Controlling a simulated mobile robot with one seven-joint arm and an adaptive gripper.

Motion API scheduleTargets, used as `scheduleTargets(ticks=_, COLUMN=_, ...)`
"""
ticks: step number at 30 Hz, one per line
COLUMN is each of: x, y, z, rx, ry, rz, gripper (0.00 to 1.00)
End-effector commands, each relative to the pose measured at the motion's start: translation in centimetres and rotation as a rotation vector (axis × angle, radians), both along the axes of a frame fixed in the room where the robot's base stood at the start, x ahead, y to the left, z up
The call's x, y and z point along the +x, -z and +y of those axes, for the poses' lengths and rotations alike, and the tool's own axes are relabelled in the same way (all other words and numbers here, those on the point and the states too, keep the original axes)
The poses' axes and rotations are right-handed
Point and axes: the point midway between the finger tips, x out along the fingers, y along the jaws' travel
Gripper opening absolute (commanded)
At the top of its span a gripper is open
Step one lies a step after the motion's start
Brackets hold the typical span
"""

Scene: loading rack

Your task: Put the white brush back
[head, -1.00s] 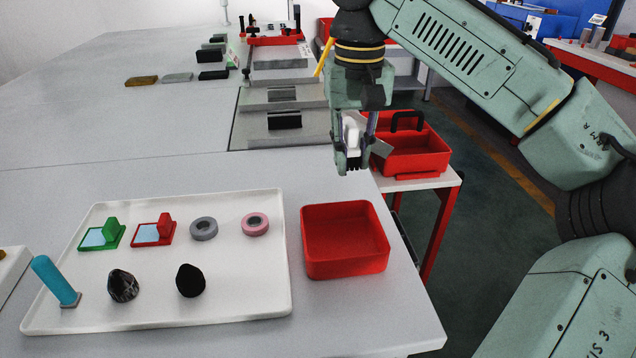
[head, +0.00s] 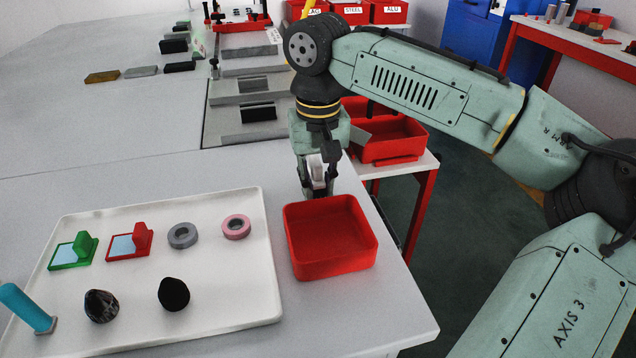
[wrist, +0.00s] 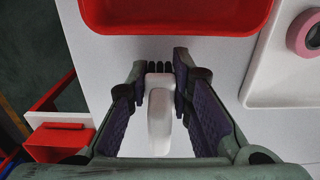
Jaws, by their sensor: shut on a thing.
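The white brush (wrist: 160,118) with dark bristles is between the fingers of my gripper (wrist: 159,72), which is shut on it. In the head view the brush (head: 317,170) is mostly hidden by the fingers of my gripper (head: 319,188). The gripper points down over the table just behind the open red bin (head: 331,270), near the table's right edge. In the wrist view the bristles point toward the red bin (wrist: 180,28). I cannot tell whether the brush touches the table.
A white tray (head: 225,305) left of the bin holds a green piece (head: 75,250), a red piece (head: 131,241), grey tape (head: 183,235), pink tape (head: 236,227), dark lumps and a teal cylinder (head: 22,305). The red bin looks empty. Another red container (head: 390,137) stands behind right.

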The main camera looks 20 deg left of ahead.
Motion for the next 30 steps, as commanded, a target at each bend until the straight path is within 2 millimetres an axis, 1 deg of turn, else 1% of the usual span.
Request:
scheduleTargets(ticks=2, x=0.00, y=0.36, z=0.00, rx=0.001, ry=0.000, rz=0.000, gripper=0.00)
scheduleTargets(ticks=9, x=0.00, y=0.44, z=0.01, rx=0.001, ry=0.000, rz=0.000, gripper=0.00)
scheduleTargets(ticks=13, x=-0.03, y=0.83, z=0.02, rx=0.002, ry=-0.001, rz=0.001, gripper=0.00)
scheduleTargets(ticks=14, x=-0.03, y=0.84, z=0.02, rx=0.001, ry=-0.001, rz=0.001, gripper=0.21)
scheduleTargets(ticks=15, x=-0.02, y=0.79, z=0.01, rx=0.001, ry=-0.001, rz=0.001, gripper=0.23)
scheduleTargets(ticks=23, x=0.00, y=0.78, z=0.00, rx=0.001, ry=0.000, rz=0.001, gripper=0.40)
scheduleTargets(ticks=30, x=0.00, y=0.77, z=0.00, rx=0.001, ry=0.000, rz=0.001, gripper=0.40)
